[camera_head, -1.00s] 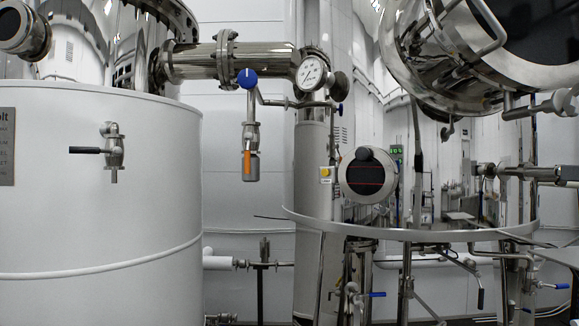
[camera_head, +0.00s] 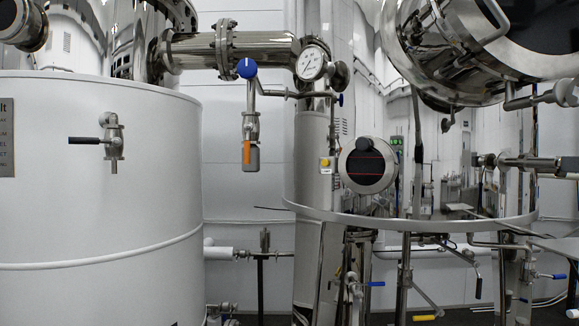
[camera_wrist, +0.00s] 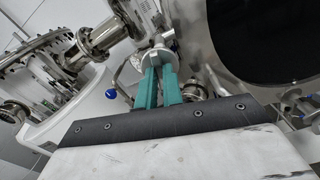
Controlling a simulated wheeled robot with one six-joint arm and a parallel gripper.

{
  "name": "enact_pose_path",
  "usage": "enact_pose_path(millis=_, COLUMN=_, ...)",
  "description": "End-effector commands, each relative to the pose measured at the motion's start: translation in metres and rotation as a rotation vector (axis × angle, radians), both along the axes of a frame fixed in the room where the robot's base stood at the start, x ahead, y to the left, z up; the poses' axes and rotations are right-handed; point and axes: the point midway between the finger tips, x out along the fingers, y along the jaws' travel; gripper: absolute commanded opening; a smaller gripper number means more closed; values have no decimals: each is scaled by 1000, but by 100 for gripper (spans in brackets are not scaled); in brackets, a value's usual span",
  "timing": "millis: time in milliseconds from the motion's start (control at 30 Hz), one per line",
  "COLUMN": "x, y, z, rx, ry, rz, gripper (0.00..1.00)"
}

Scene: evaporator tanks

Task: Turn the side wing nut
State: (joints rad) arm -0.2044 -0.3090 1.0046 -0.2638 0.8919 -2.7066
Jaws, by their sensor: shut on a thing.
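My gripper (camera_wrist: 160,68) shows in the wrist view, with two teal fingers close together around a small bright metal part. This part appears to be the side wing nut (camera_wrist: 157,55), beside a large steel vessel (camera_wrist: 203,55) with a dark round window. The fingers hide much of the nut, so its angle cannot be told. In the head view, the steel vessel (camera_head: 440,75) hangs at the upper right with shiny fittings on its rim. My gripper does not show there.
In the head view, a white tank (camera_head: 100,220) with a black-handled valve (camera_head: 111,141) stands left. A steel pipe (camera_head: 200,52) with a blue-knobbed valve (camera_head: 247,69) and a gauge (camera_head: 311,63) crosses the upper middle. Pipes and lever valves (camera_head: 405,280) crowd the lower right.

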Motion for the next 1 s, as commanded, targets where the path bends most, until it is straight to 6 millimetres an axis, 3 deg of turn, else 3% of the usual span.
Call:
enact_pose_path(millis=367, x=0, y=0, z=-1, rx=-72, ry=4, rz=0, gripper=0)
enact_pose_path(millis=600, x=0, y=0, z=-1, rx=-250, ry=4, rz=0, gripper=0)
enact_pose_path(millis=1000, x=1, y=0, z=-1, rx=-253, ry=4, rz=0, gripper=0)
